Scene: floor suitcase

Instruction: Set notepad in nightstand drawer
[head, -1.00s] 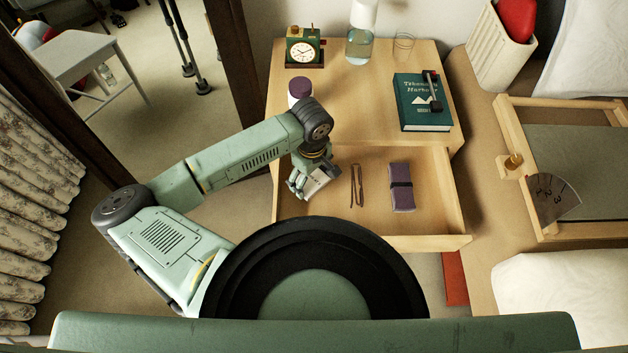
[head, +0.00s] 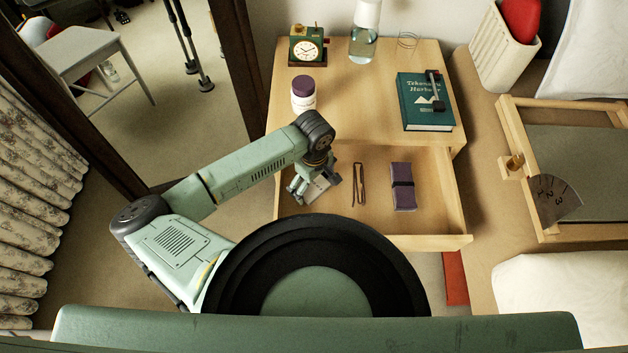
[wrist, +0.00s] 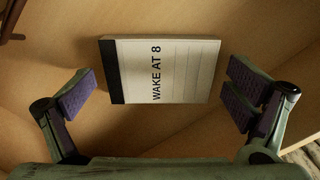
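The notepad is white with a dark band and the words "WAKE AT 8". In the wrist view the notepad (wrist: 170,72) lies over the bare wood of the drawer floor, between my two spread fingers, with gaps on both sides. My gripper (wrist: 160,95) is open. In the head view my gripper (head: 310,193) is low inside the left part of the open nightstand drawer (head: 430,222). Only a pale part of the notepad (head: 322,187) shows there beside the fingers. Whether it lies fully flat is hard to tell.
Inside the drawer, right of my gripper, lie a dark thin folded item (head: 358,184) and a purple strapped case (head: 402,187). On the nightstand top stand a purple-lidded jar (head: 304,95), a clock (head: 307,48), a bottle (head: 363,45) and a green book (head: 424,105).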

